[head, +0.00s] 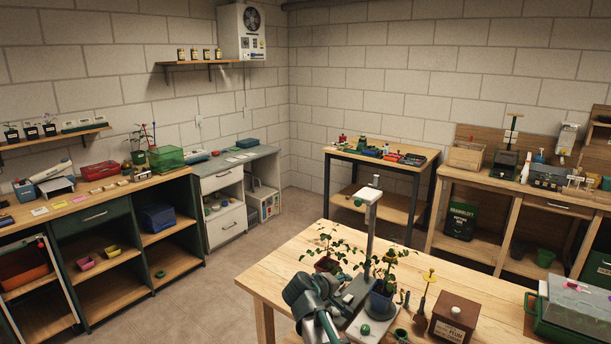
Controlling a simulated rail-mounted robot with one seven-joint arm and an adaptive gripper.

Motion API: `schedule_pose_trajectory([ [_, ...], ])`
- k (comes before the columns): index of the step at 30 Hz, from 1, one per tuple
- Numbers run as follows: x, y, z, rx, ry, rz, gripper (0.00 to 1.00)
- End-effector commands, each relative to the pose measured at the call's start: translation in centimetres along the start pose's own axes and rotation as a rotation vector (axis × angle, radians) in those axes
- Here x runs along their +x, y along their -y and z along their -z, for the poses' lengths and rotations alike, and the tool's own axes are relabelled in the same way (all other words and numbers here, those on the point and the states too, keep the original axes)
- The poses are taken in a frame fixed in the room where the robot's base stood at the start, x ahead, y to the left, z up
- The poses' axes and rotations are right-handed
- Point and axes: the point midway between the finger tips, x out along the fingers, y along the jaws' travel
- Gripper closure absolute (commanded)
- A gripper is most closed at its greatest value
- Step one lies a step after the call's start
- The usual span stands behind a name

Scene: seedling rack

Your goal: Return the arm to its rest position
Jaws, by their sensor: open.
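My arm reaches in from the bottom edge of the head view, grey and teal, over the front left part of the near wooden table (262,282). My gripper (334,284) is small and partly hidden at the end of the arm; its jaws are open, and I see nothing held in them. I cannot tell whether the gripper touches anything.
On the near table, a yellow-topped tool (425,290), a brown box (454,317) and a green tray with a clear lid (570,312) stand to the right. Benches and shelves line the walls. Floor (205,297) is clear left of the table.

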Motion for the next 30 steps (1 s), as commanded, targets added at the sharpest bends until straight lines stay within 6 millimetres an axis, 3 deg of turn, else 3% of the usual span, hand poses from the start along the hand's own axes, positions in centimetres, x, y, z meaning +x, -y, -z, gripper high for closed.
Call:
schedule_pose_trajectory([
  [1,1.1,3.0,-2.3,0.011,0.034,0.063,0.49],
  [6,3.6,12.1,-9.0,0.062,0.156,0.267,0.49],
  [14,4.6,23.7,-19.5,0.133,0.36,0.525,0.49],
  [21,2.6,32.7,-29.4,0.201,0.566,0.731,0.49],
  [30,-2.5,41.3,-40.9,0.279,0.828,0.935,0.49],
])
